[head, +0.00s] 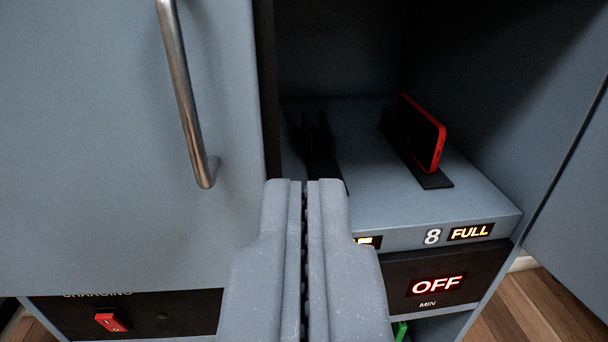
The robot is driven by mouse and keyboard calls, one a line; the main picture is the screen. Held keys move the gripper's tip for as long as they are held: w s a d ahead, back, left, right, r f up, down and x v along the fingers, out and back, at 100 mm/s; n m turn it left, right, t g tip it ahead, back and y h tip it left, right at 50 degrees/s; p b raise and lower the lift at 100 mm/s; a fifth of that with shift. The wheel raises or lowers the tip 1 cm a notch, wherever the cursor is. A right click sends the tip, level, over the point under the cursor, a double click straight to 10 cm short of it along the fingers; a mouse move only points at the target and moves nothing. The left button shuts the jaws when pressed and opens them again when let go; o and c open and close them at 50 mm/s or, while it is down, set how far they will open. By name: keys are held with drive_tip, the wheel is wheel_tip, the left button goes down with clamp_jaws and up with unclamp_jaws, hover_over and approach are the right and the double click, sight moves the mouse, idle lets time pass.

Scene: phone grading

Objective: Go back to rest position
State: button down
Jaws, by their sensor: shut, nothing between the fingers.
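My gripper (306,186) is shut and empty in the lower middle of the head view, its fingers pointing into the picture. It is in front of an open cabinet bay and hides part of the bay's front left. A red phone (424,132) stands on edge in a black holder (437,181) on the shelf (370,175) inside, apart from my gripper. A second black holder (320,148) stands left of it, just beyond my fingertips; I see no phone in it.
A closed grey door (90,150) with a metal handle (184,95) is at left. A red switch (111,321) sits below it. Labels read 8 FULL (459,234) and OFF (437,285). An open door panel (580,210) is at right. Wood floor (535,310) shows lower right.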

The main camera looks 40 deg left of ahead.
drive_tip(key=d+r+m+t+h+b, duration=0.15)
drive_tip(key=d+r+h, duration=0.25)
drive_tip(key=r, duration=0.6)
drive_tip(key=s+d+r+m+t+h, duration=0.1)
drive_tip(key=d+r+m+h, duration=0.15)
drive_tip(key=d+r, duration=0.45)
drive_tip(key=d+r+m+t+h, duration=0.15)
drive_tip(key=r+h, duration=0.25)
drive_tip(key=r, duration=0.8)
drive_tip(key=s+r+m, duration=0.1)
drive_tip(key=s+r, duration=0.4)
drive_tip(key=s, duration=0.3)
drive_tip(key=s+r+g+h+b, duration=0.1)
drive_tip(key=s+r, duration=0.4)
drive_tip(key=s, duration=0.3)
drive_tip(key=s+r+m+g, duration=0.1)
drive_tip(key=s+r, duration=0.4)
drive_tip(key=s, duration=0.3)
drive_tip(key=shift+s+d+r+m, duration=0.2)
drive_tip(key=shift+s+r+m, duration=0.05)
drive_tip(key=shift+r+m, duration=0.1)
